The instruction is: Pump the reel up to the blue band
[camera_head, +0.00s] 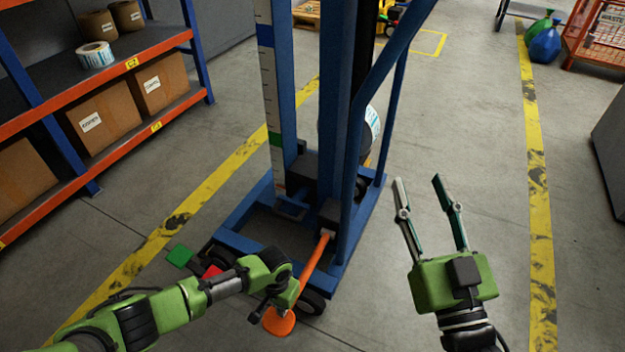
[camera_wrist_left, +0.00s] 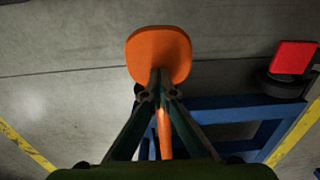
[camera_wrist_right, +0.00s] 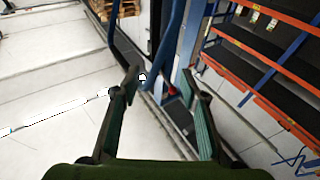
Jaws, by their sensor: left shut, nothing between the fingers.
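A blue lift stands in the middle of the head view, with a white scale (camera_head: 283,95) on its mast. The scale carries a blue band (camera_head: 265,36) high up and a green band (camera_head: 275,139) lower down. Part of the reel (camera_head: 373,122) shows behind the mast; the rest is hidden. An orange pump lever (camera_head: 316,262) ends in a flat orange pad (camera_head: 279,322). My left gripper (camera_wrist_left: 158,76) is shut and empty, its tips at or just over the pad (camera_wrist_left: 158,45); contact is unclear. My right gripper (camera_head: 418,180) is open and empty, right of the lift.
A red pedal (camera_head: 212,271) and a green pedal (camera_head: 179,256) sit left of the lever. A shelf rack (camera_head: 120,138) with boxes stands at the left. A wire crate (camera_head: 600,38) and bags (camera_head: 545,45) are at the far right. Floor right of the lift is clear.

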